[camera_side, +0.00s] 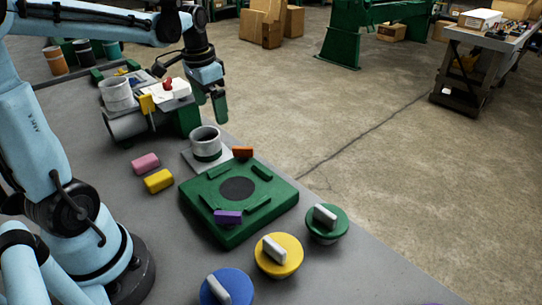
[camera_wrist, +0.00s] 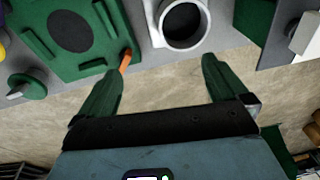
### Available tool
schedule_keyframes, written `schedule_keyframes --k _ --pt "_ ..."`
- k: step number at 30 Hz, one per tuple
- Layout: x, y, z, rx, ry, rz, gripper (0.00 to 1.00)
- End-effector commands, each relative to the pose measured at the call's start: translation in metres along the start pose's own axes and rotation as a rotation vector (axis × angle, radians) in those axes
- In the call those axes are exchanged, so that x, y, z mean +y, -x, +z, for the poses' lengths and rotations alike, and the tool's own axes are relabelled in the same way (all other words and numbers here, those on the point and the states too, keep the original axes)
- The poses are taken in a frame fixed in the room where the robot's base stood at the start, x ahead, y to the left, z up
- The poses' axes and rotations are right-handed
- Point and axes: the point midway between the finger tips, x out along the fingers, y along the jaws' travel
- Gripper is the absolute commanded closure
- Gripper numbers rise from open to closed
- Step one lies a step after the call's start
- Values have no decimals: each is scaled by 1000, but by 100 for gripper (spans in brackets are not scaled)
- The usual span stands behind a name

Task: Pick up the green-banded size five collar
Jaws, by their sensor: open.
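The green-banded collar (camera_side: 206,143) is a short upright grey ring with a dark green band low on its side. It stands on a light grey plate (camera_side: 190,160) on the bench. In the wrist view I see the open top of the collar (camera_wrist: 184,22) near the top edge; its band is hard to make out there. My gripper (camera_side: 219,106) is above the bench and beyond the collar, apart from it. In the wrist view my gripper (camera_wrist: 163,68) has its green fingers spread wide with nothing between them, and the collar lies ahead of the fingertips.
A green fixture (camera_side: 238,203) with a dark round centre sits close by, an orange block (camera_side: 242,152) at its corner. Another grey collar (camera_side: 117,94) stands farther back. Pink (camera_side: 145,163) and yellow (camera_side: 159,181) blocks and knobbed discs (camera_side: 279,256) lie on the bench.

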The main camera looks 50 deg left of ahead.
Motion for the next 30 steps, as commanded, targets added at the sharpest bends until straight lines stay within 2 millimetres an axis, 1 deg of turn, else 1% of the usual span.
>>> schedule_keyframes --k 1,3,6,9,11,14,21,24,30 --pt "-14 -4 0 -29 2 12 0" --pt "-27 -7 1 -61 -4 29 0" --pt "-39 -11 3 -93 -11 49 0" --pt "-45 -14 4 -107 -16 59 0" --pt "-46 -18 4 -110 -17 61 0" --pt "-45 -28 5 -111 -18 61 0" --pt "-43 -64 9 -109 -18 60 0" --pt "-42 -74 10 -109 -17 60 0" --pt "-42 -84 12 -109 -17 60 0"
